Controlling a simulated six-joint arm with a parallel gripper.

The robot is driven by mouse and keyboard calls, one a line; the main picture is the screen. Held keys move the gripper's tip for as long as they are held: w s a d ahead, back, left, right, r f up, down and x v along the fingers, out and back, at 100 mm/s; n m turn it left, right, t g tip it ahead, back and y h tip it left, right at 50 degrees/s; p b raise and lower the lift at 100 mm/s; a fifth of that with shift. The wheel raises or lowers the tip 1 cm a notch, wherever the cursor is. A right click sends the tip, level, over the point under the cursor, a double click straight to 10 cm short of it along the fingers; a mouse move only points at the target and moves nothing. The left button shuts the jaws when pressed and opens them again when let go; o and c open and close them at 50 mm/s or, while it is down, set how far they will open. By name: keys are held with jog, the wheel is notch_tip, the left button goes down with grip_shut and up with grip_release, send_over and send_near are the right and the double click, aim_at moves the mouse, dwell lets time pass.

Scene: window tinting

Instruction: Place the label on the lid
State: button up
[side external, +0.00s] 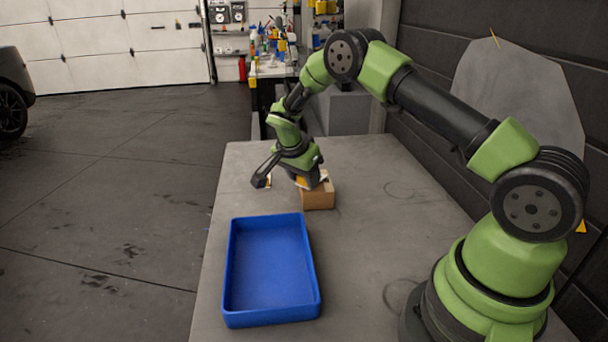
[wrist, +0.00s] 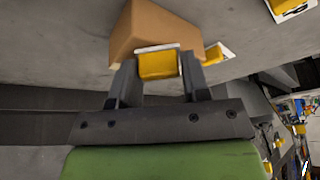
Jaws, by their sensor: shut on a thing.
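My gripper (wrist: 158,68) is shut on a label (wrist: 158,64), a yellow block with a white edge, held between its two fingers. A brown cardboard box (wrist: 152,28) is right beyond the held label in the wrist view; whether they touch I cannot tell. In the side view the box (side external: 318,198) stands on the table under my gripper (side external: 306,180), which hides much of its top. No separate lid can be made out.
A second yellow-and-white piece (wrist: 216,53) shows beside the box, and another (wrist: 288,8) lies farther off at the upper right. An empty blue tray (side external: 268,270) stands on the grey table (side external: 365,235) in front of the box. The table right of the tray is clear.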

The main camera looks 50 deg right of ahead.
jog(key=shift+f, duration=0.15)
jog(key=o, duration=1)
jog(key=shift+c, duration=0.2)
